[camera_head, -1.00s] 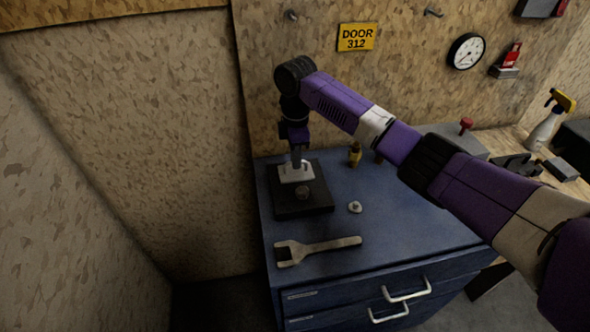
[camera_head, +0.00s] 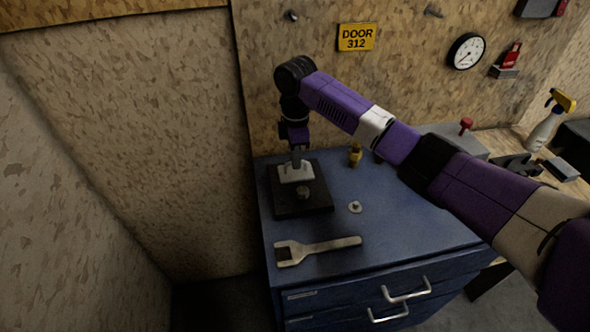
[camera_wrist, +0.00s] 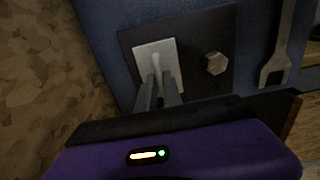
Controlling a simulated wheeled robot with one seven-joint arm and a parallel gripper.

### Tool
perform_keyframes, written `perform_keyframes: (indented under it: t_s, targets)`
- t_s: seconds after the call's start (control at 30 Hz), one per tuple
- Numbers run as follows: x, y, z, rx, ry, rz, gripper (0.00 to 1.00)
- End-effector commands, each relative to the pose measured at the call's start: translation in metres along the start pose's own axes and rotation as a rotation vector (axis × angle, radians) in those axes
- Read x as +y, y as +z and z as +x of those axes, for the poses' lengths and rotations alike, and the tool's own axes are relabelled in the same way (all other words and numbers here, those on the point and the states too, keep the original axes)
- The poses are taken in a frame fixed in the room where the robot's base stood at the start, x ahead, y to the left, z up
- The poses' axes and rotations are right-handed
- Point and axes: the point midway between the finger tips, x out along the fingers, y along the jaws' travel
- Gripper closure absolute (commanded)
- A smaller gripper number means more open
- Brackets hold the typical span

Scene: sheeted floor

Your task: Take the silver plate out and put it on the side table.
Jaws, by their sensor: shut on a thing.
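The silver plate (camera_head: 297,173) lies on the black tray (camera_head: 305,209) on top of the blue drawer cabinet. In the wrist view the plate (camera_wrist: 174,50) is a light square with an upright piece at its middle. My gripper (camera_head: 297,158) points down over the plate, its fingers shut on it. In the wrist view my gripper's fingers (camera_wrist: 159,90) meet the upright piece; their exact contact is partly hidden. The side table is not clearly identifiable; a wooden bench (camera_head: 509,146) stands at the right.
A hex bolt head (camera_head: 303,193) sits on the same tray, close to the plate. A wrench (camera_head: 318,247) and a small washer-like piece (camera_head: 355,207) lie on the blue cabinet (camera_head: 420,238). A brass fitting (camera_head: 355,155) stands behind. Walls close in at the left and back.

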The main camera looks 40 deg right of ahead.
Motion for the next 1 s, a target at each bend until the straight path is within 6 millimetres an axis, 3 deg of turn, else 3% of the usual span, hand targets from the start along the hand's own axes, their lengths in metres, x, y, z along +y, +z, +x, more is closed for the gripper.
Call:
perform_keyframes:
  t_s: [1.0]
  targets:
    - [0.000,0.000,-0.019,0.001,0.000,0.000,1.00]
